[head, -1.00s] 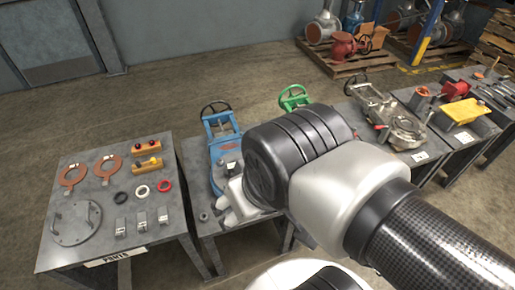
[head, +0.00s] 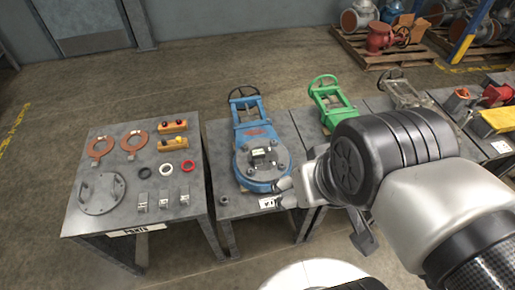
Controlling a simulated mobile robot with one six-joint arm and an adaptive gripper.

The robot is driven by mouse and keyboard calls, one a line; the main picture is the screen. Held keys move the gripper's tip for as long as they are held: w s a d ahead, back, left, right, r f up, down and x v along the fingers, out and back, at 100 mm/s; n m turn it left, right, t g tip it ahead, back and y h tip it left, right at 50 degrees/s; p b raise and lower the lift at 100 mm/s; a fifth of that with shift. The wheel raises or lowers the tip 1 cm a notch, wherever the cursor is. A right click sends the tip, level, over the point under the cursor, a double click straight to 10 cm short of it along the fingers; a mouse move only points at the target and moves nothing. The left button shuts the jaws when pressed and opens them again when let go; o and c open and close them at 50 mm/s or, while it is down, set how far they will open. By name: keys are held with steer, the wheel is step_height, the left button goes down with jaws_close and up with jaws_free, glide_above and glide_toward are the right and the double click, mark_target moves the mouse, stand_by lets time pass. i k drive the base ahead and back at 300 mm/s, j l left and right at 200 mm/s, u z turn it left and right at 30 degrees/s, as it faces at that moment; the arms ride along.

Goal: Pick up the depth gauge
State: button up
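I cannot surely make out a depth gauge by shape. A small dark device with a pale face (head: 263,155) sits on the grey round cover of the blue valve (head: 245,172); it may be the gauge, but it is too small to tell. My gripper (head: 282,193) is at the lower right edge of the blue valve, beside and apart from the small device.
The parts table (head: 85,222) on the left holds orange rings, colored washers, a round plate and small blocks. A green valve (head: 328,97) stands right of the blue one. A yellow tray (head: 497,121) and a red part lie further right.

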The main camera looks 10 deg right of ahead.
mark_target(256, 154)
steer(key=i+j+z, duration=0.1)
steer(key=j, duration=0.2)
steer(key=i+j, duration=0.2)
steer(key=j, duration=0.15)
steer(key=i+j+z, duration=0.15)
steer(key=j, duration=0.15)
steer(key=i+j+z, duration=0.1)
steer(key=j, duration=0.25)
steer(key=i+j+z, duration=0.1)
steer(key=j, duration=0.25)
steer(key=i+j+u, duration=0.1)
steer(key=j+u, duration=0.2)
